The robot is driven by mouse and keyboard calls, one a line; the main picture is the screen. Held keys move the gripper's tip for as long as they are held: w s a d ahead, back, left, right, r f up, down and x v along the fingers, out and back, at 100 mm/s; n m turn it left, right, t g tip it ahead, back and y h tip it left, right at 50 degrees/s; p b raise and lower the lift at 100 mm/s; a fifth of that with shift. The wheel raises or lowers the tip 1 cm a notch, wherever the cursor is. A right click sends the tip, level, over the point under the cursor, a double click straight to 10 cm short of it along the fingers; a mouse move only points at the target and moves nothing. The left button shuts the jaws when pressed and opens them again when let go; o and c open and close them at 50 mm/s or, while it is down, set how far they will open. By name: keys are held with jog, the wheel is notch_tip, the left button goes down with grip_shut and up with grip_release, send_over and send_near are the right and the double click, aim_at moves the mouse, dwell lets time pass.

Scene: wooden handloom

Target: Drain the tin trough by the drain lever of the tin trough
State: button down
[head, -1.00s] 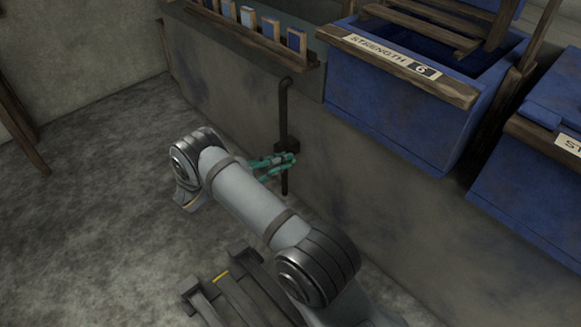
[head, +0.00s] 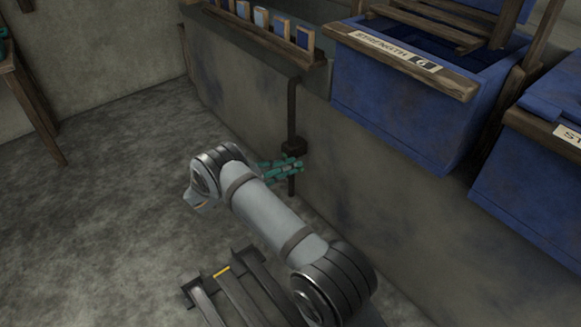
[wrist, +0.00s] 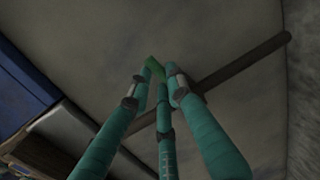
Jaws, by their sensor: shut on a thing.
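A dark upright drain pipe (head: 292,112) runs down the front of a grey wall, with a dark block-like fitting (head: 293,147) low on it. My gripper (head: 292,168), with teal fingers, is at the pipe just below and beside this fitting. In the wrist view my gripper (wrist: 160,80) has its fingertips closed around a small green piece, which looks like the drain lever (wrist: 154,66). The fingers hide most of the lever. The pipe (wrist: 240,62) crosses behind them as a dark slanting bar. I cannot clearly make out the tin trough or any liquid in it.
A wooden rack with colour swatches (head: 262,35) is at the top. Grey floor (head: 110,220) lies open on the left, near a wooden table leg (head: 45,125).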

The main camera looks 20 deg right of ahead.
jog(key=c, duration=1.6)
grip_release()
jog(key=shift+a, duration=0.15)
jog(key=v, duration=1.1)
jog(key=shift+s+a+r, duration=0.1)
jog(key=shift+s+a, duration=0.1)
jog(key=shift+a, duration=0.15)
jog(key=x, duration=1.2)
jog(key=shift+w+r, duration=0.1)
